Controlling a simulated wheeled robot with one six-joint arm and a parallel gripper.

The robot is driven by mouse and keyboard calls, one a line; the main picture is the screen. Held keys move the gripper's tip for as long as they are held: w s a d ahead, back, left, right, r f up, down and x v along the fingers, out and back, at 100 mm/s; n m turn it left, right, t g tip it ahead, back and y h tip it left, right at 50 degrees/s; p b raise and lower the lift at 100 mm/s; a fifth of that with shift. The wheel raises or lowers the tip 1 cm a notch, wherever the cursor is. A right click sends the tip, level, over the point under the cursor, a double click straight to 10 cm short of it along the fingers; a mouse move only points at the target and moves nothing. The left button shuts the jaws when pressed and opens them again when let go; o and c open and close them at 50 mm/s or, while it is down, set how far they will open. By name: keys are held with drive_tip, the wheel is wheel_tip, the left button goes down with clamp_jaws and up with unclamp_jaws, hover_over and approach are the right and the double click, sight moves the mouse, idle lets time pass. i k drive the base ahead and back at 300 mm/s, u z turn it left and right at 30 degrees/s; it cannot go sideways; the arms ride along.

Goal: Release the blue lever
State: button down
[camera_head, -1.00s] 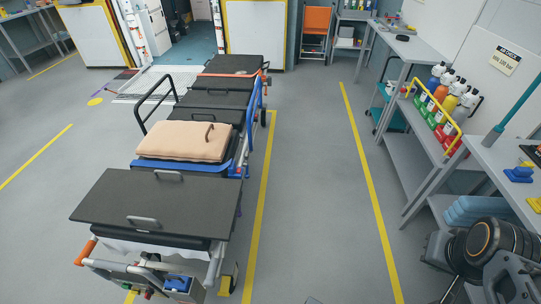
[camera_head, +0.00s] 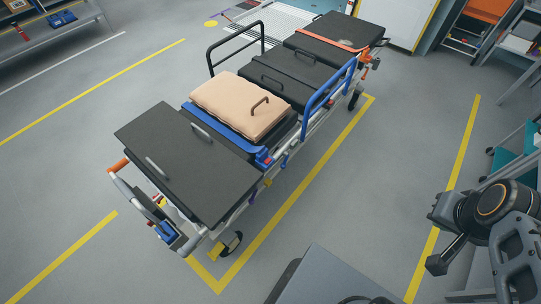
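A wheeled stretcher (camera_head: 345,130) stands diagonally in the middle of the head view, with dark pads and a beige cushion (camera_head: 243,105) on top. Its blue parts are a raised blue side rail (camera_head: 329,88), a small blue and red part (camera_head: 264,158) at the near side's edge, and a blue part (camera_head: 167,231) low at the near left end. I cannot tell which of them is the lever. My gripper (camera_head: 440,238) is at the lower right, apart from the stretcher and touching nothing visible.
Yellow floor lines (camera_head: 300,195) run around the stretcher. Clear floor lies between the stretcher and my arm, and to its left. A grey table (camera_head: 45,38) stands at the top left. A shelf unit with an orange panel (camera_head: 487,10) is at the top right.

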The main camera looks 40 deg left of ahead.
sight(283, 165)
drive_tip(key=u, duration=0.9)
drive_tip(key=i, duration=0.85)
drive_tip(key=u, duration=0.8)
